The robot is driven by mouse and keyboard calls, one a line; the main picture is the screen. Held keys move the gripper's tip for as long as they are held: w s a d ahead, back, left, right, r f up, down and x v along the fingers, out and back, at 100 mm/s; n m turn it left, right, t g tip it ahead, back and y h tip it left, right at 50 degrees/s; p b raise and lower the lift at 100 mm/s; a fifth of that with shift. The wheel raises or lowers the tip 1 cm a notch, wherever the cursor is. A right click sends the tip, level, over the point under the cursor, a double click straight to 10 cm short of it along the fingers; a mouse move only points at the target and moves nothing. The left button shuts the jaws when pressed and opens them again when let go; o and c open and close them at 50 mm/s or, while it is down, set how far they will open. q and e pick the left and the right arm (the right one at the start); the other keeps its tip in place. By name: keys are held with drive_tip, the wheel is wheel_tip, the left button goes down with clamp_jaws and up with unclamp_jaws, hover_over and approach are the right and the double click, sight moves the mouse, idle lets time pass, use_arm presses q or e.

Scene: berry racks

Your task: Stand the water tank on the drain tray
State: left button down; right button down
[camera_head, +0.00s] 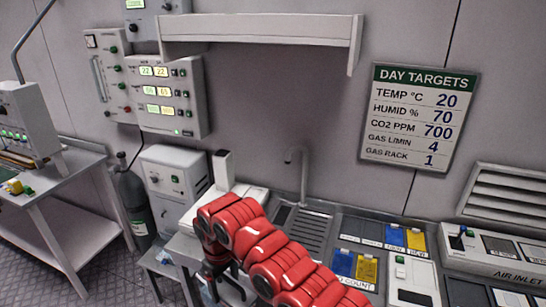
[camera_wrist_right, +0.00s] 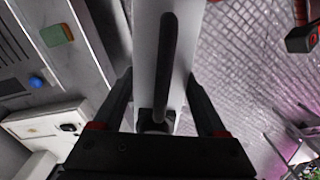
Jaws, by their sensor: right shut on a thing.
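In the right wrist view, my right gripper (camera_wrist_right: 160,78) is shut on a long white body with a dark bar-like handle (camera_wrist_right: 170,65), which I take for the water tank (camera_wrist_right: 190,45). Its far end runs out of the picture. In the head view, my right gripper (camera_head: 212,280) is a dark shape below the red wrist, left of the counter; I cannot clearly pick out the tank there. The ribbed drain tray (camera_head: 300,232) is set in the grey counter below the tap, partly behind my red arm. My left gripper is not in view.
A tall tap (camera_head: 303,175) rises behind the drain tray. A white device (camera_head: 222,170) stands left of it, beside a grey cabinet (camera_head: 172,180). Blue and yellow cards (camera_head: 405,238) and a white panel (camera_head: 413,275) occupy the counter on the right. A shelf (camera_head: 260,28) hangs above.

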drive_tip(key=w+d+r+m, duration=0.3)
drive_tip(key=w+d, duration=0.1)
drive_tip(key=d, duration=0.6)
drive_tip(key=w+d+r+m, duration=0.4)
drive_tip(key=d, duration=0.5)
drive_tip(key=w+d+r+m, duration=0.3)
drive_tip(key=w+d, duration=0.2)
drive_tip(key=d, duration=0.5)
drive_tip(key=shift+d+r, duration=0.3)
drive_tip(key=shift+r, duration=0.05)
drive_tip(key=shift+w+r, duration=0.15)
drive_tip(key=shift+d, duration=0.2)
